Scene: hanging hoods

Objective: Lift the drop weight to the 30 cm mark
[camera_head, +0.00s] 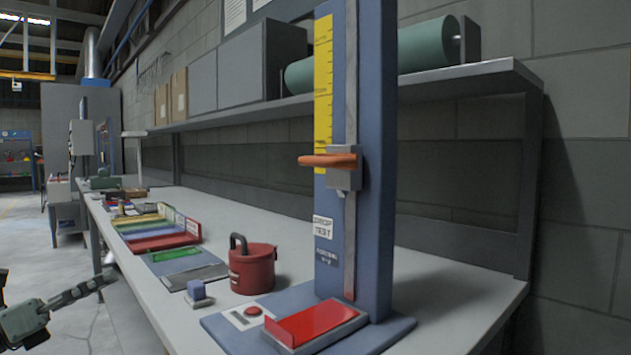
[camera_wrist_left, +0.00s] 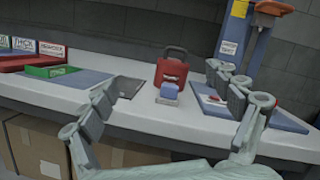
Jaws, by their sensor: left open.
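The drop weight (camera_head: 345,180) is a grey block with an orange handle (camera_head: 325,161) on a vertical rail of the blue drop tester column (camera_head: 376,230). It sits near the lower end of the yellow scale (camera_head: 323,95), whose numbers are too small to read. In the left wrist view the orange handle (camera_wrist_left: 274,8) is cut by the top edge. My left gripper (camera_head: 57,281) is at the lower left of the head view, off the bench's front edge, open and empty, well apart from the handle. Its spread fingers (camera_wrist_left: 160,80) frame the bench. My right gripper is not in view.
On the bench (camera_head: 455,290), a red lidded pot (camera_head: 252,272) and a small blue block (camera_head: 196,290) stand left of the tester. A red pad (camera_head: 312,322) lies on its base. Coloured trays (camera_head: 165,237) stand farther left. A shelf (camera_head: 430,83) runs behind the column.

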